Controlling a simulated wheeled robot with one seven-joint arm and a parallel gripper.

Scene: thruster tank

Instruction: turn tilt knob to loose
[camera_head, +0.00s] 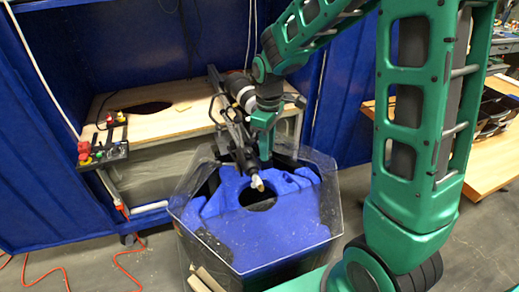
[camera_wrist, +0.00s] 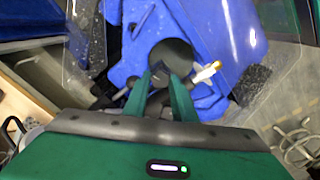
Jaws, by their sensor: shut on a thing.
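The trolling thruster (camera_head: 244,150) is a dark motor with a long shaft, tilted down over the tank toward a white, yellow-tipped end (camera_head: 257,183). This end also shows in the wrist view (camera_wrist: 207,72). My gripper (camera_head: 264,155) reaches down beside the thruster from above. In the wrist view its two green fingers (camera_wrist: 161,78) are close together, with a dark part of the thruster mount between them. This part looks to be the tilt knob; the fingers largely hide it, so its setting cannot be read.
The clear-walled hexagonal tank (camera_head: 325,215) has a blue top with a dark round hole (camera_head: 258,196). A wooden bench (camera_head: 165,121) stands behind, with a control box (camera_head: 103,150) at its left. Red cables lie on the floor. A table with black bins (camera_head: 492,115) is at the right.

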